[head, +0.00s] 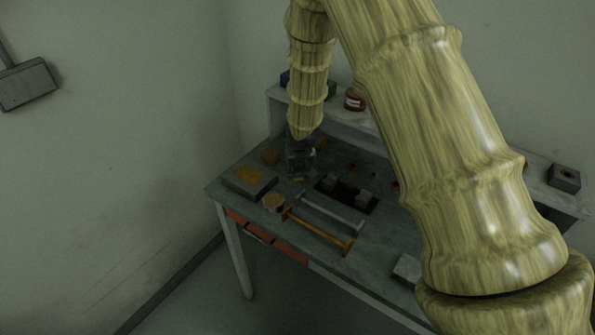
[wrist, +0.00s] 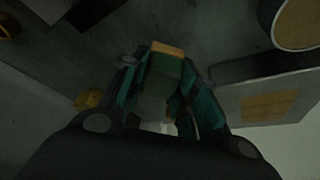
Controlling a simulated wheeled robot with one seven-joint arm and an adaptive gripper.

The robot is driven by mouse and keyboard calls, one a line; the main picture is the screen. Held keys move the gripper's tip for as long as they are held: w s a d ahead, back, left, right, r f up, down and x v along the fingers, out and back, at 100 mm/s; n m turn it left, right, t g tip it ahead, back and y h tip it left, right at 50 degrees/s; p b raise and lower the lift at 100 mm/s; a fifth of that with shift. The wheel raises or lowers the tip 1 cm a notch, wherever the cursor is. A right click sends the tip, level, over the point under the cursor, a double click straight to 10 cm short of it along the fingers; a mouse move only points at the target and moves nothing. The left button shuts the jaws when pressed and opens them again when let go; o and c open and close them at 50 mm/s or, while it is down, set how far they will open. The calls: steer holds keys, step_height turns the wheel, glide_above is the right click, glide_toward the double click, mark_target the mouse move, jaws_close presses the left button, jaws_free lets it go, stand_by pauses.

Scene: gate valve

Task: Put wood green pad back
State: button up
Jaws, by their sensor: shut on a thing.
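My gripper (head: 300,160) is low over the left part of the workbench in the head view, small and dark there. In the wrist view its teal fingers (wrist: 166,95) are closed around a small block, the wood green pad (wrist: 167,64). The pad has a wood-coloured end and a dull green face, and the fingers partly hide it. In the head view a small orange-brown bit shows just below the gripper. I cannot tell whether the pad touches the bench.
On the workbench (head: 222,188), a grey block with a wood-coloured patch (head: 248,180) is left of the gripper. A dark recess (head: 347,193) is right. A red can (head: 354,100) stands on the rear shelf.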

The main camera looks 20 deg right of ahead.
steer(key=shift+f, duration=0.75)
steer(key=shift+f, duration=0.1)
steer(key=o, duration=1)
steer(key=shift+c, duration=0.2)
steer(key=b+v, duration=0.2)
steer(key=v, duration=1)
steer(key=shift+b, duration=0.4)
steer(key=shift+d, duration=0.1)
